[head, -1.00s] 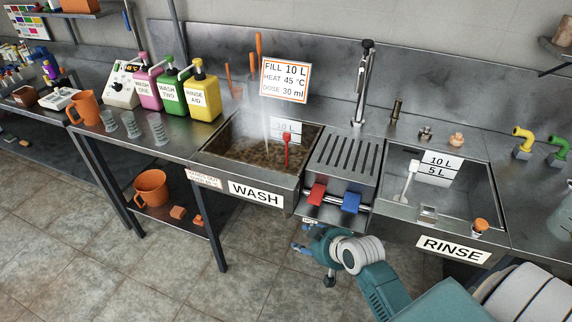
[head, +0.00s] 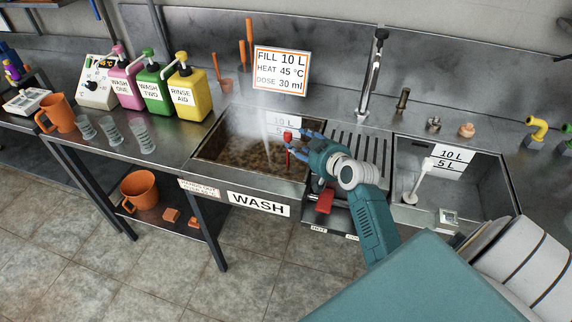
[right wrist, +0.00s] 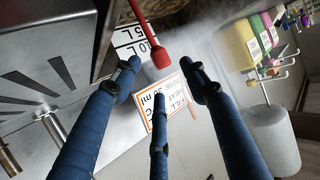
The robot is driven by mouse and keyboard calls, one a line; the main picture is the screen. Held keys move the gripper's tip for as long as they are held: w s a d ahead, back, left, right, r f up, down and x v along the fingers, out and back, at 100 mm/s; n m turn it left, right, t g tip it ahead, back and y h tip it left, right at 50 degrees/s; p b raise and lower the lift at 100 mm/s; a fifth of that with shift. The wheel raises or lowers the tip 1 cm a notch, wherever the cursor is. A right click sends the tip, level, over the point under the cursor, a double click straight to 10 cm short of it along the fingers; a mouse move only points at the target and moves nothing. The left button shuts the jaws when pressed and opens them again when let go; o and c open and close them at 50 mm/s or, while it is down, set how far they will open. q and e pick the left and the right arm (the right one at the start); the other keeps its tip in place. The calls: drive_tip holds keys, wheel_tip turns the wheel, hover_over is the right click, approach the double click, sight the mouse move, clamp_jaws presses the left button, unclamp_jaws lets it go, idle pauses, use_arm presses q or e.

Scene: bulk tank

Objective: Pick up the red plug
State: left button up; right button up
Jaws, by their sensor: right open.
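The red plug (head: 287,138) stands in the wash sink (head: 215,145), its knob up and its thin stem running down toward the brown water. My right gripper (head: 302,143) is at the sink's right side, its blue fingers just right of the plug. In the right wrist view the red plug (right wrist: 160,56) shows ahead of the spread fingers, near the gap between the tips (right wrist: 158,75). The fingers are open and do not visibly hold it. Whether one touches it I cannot tell. My left gripper is not in view.
A ribbed drainboard and the rinse sink (head: 475,185) with a white plug (head: 420,180) lie to the right. A red pedal (head: 325,200) sits below my arm. The sign (head: 281,72) stands behind the wash sink. Bottles (head: 188,95) and measuring cups (head: 142,135) stand left. Steam rises from the water.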

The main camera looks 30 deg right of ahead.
sight(290, 136)
drive_tip(key=shift+x, duration=0.9)
drive_tip(key=x, duration=0.1)
drive_tip(key=p+x, duration=0.1)
drive_tip(key=x, duration=0.1)
drive_tip(key=shift+w+r, duration=0.15)
drive_tip(key=shift+w, duration=0.6)
drive_tip(key=shift+w+f, duration=0.2)
drive_tip(key=shift+f, duration=0.05)
drive_tip(key=c, duration=0.8)
clamp_jaws()
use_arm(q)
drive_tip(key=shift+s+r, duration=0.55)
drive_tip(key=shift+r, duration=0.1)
